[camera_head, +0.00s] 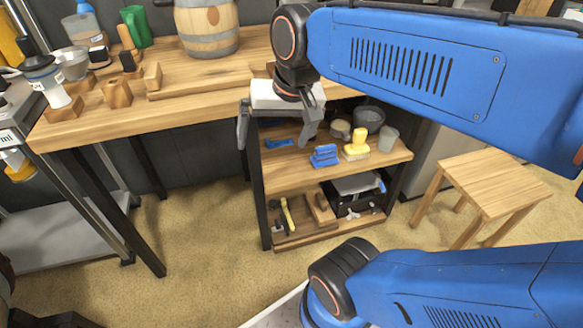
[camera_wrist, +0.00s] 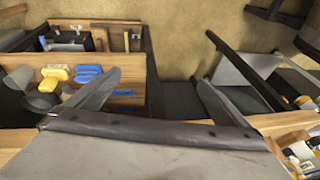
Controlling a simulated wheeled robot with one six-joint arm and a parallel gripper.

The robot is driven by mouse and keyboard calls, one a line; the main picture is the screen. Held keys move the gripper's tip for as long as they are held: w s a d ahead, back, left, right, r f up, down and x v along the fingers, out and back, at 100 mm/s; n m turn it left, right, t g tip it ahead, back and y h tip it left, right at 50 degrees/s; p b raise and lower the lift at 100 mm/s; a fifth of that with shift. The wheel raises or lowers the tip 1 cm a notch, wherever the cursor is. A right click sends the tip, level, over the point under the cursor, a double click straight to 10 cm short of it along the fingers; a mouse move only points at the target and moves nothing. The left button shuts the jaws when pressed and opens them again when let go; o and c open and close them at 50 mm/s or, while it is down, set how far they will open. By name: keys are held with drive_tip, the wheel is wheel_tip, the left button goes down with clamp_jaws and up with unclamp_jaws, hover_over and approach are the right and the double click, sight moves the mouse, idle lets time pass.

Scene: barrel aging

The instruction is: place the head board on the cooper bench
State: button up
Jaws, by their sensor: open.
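The wooden bench (camera_head: 110,122) runs along the back left in the head view, with a barrel and small items on it. A long flat wooden piece (camera_head: 200,86) lies on its top; I cannot tell whether this is the head board. No other clear head board shows. My gripper (camera_head: 275,142) is open and empty, fingers spread and pointing down, at the right part of the bench near the shelf unit. In the wrist view my gripper (camera_wrist: 155,98) shows its two fingers wide apart with nothing between them. My arm hides part of the bench's right side.
A wooden barrel (camera_head: 207,28) stands on the bench. The shelf unit (camera_head: 385,152) holds a blue brush (camera_head: 324,156), a yellow brush (camera_head: 356,144) and several cups and tools. A wooden stool (camera_head: 490,180) stands at right. The carpet in front of the bench is clear.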

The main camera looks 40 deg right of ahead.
drive_tip(key=s+d+f+n, duration=0.1)
drive_tip(key=s+f+n, duration=0.3)
drive_tip(key=s+f, duration=0.1)
drive_tip(key=shift+f+t+h, duration=0.3)
drive_tip(key=shift+f+t, duration=0.1)
drive_tip(key=shift+f, duration=0.2)
